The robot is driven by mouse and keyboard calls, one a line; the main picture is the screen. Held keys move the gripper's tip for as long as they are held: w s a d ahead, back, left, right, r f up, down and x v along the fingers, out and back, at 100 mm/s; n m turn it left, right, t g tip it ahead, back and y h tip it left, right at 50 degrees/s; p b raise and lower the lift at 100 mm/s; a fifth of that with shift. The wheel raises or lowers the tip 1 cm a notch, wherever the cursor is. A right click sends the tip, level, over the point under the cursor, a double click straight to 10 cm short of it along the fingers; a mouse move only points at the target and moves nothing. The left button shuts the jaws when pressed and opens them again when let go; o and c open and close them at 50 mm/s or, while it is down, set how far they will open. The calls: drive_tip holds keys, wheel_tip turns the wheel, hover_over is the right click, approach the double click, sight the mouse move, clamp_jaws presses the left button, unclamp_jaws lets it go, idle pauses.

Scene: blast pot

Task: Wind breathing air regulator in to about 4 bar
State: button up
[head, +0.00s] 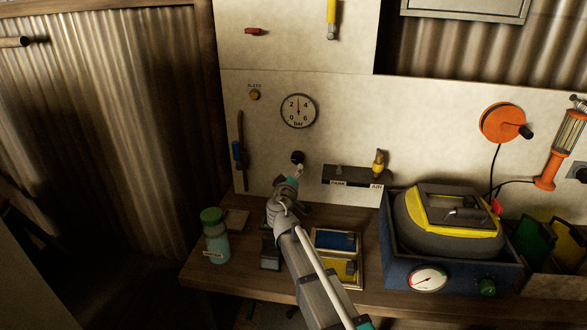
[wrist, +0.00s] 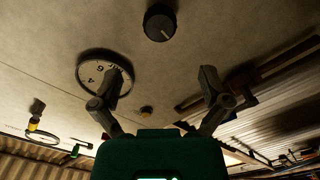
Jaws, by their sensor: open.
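A round black knob (head: 297,157) with a pale pointer line sits on the pale wall panel. It shows at the top of the wrist view (wrist: 160,22). Above it in the head view is a white dial gauge (head: 298,111) marked 0, 2, 4, 6 and "bar". Its needle appears to point up, between 2 and 4. The gauge also shows in the wrist view (wrist: 92,72), partly behind a finger. My gripper (wrist: 160,76) is open and empty, with its fingers apart and short of the knob. In the head view my gripper (head: 291,182) is just below the knob.
Right of the knob is a dark bracket marked PARK and AIR with a brass fitting (head: 378,163). A green-capped bottle (head: 215,238) stands left.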

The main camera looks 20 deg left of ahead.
sight(297, 159)
drive_tip(key=shift+s+d, duration=0.2)
drive_tip(key=shift+s, duration=0.35)
drive_tip(key=shift+n, duration=0.3)
drive_tip(key=n, duration=0.8)
drive_tip(key=s+n, duration=0.1)
drive_tip(key=n, duration=0.7)
drive_tip(key=s+n, duration=0.1)
drive_tip(key=n, duration=0.8)
drive_tip(key=shift+d, duration=0.35)
drive_tip(key=shift+w, duration=0.15)
drive_tip(key=x, duration=1.3)
drive_tip(key=shift+w+a, duration=0.15)
drive_tip(key=shift+w, duration=0.15)
